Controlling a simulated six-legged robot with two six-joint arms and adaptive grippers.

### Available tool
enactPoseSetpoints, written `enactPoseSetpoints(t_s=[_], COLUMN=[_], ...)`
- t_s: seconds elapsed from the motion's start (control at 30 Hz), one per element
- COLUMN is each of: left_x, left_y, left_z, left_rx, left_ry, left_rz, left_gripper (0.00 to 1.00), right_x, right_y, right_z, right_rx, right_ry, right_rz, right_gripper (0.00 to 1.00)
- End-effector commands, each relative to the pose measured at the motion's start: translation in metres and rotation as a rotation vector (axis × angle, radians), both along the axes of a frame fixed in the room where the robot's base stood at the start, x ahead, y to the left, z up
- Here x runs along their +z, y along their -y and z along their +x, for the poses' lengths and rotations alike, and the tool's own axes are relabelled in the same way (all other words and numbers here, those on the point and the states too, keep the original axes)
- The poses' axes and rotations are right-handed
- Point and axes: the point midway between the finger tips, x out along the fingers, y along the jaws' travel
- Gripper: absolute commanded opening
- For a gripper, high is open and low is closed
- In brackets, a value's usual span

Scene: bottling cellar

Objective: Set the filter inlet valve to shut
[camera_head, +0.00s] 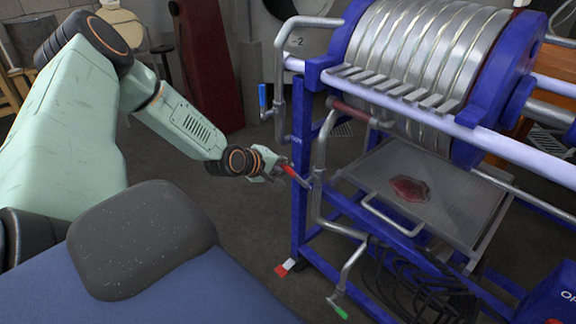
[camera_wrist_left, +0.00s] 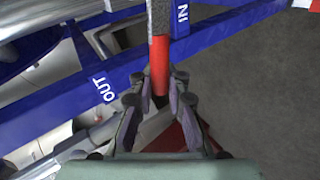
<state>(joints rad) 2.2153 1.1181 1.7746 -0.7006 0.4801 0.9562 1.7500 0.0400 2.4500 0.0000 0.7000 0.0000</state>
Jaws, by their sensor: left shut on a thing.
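The red lever handle (camera_head: 292,174) sits on the grey pipe at the near left corner of the blue filter frame. It slants down to the right toward the pipe. In the left wrist view the red handle (camera_wrist_left: 160,62) stands upright in the picture, beside the white letters IN on the blue frame. My left gripper (camera_head: 278,171) is shut on the handle's outer end; in the left wrist view its fingers (camera_wrist_left: 160,88) flank it on both sides. The valve body is hard to make out. My right gripper is not in view.
The plate filter (camera_head: 410,58) stands on its blue frame (camera_head: 298,222), with a drip tray (camera_head: 455,205) below. A blue handle (camera_head: 262,96) and a green handle (camera_head: 337,307) are on other pipes. OUT is marked on the frame (camera_wrist_left: 60,97). The floor (camera_head: 240,215) left of the frame is clear.

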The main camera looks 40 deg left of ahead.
Motion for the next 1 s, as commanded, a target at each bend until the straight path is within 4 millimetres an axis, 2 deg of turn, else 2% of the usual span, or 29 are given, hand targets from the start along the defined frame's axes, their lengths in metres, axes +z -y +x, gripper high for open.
enactPoseSetpoints(t_s=[0.03, 0.4, 0.97, 1.0], left_x=[-0.009, -0.017, -0.018, -0.018], left_y=[0.002, 0.003, 0.004, 0.004], left_z=[-0.004, -0.006, -0.004, -0.004], left_rx=[0.001, -0.001, -0.004, -0.004], left_ry=[-0.010, -0.020, -0.029, -0.029], left_rz=[-0.031, -0.150, -0.173, -0.173], left_gripper=[0.00, 0.00, 0.00, 0.15], right_x=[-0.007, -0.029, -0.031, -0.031], right_y=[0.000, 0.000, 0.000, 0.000], right_z=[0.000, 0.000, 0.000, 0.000], right_rx=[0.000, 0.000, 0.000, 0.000], right_ry=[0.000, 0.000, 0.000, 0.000], right_rz=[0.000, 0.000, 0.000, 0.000], right_gripper=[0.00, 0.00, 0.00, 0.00])
